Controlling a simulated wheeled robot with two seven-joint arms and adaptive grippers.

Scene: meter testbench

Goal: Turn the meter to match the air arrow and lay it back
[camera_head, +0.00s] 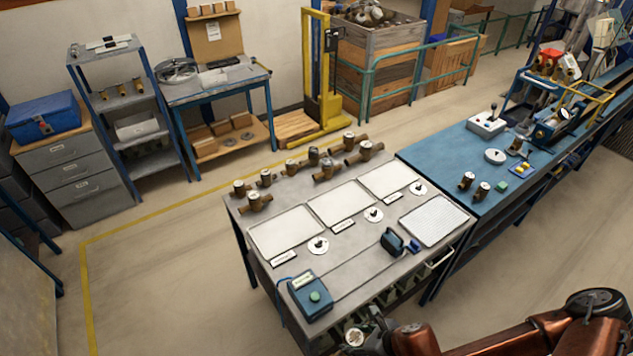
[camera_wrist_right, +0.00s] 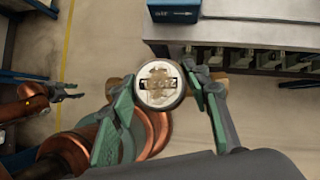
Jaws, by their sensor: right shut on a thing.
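My right gripper (camera_head: 362,335) is at the near edge of the grey bench, shut on a brass meter (camera_head: 355,338). In the right wrist view, the meter (camera_wrist_right: 159,86) shows a round pale dial with a dark band, between the gripper's green finger pads (camera_wrist_right: 160,98). Brass stubs show on both sides of it. The meter is held beside the bench, over the floor.
The grey bench (camera_head: 345,268) holds pale mats, white discs and a blue box with a green button (camera_head: 312,296). A blue hand-held device (camera_head: 398,241) lies at its right. Several brass meters (camera_head: 327,169) stand along the back. A blue bench (camera_head: 465,150) adjoins it.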

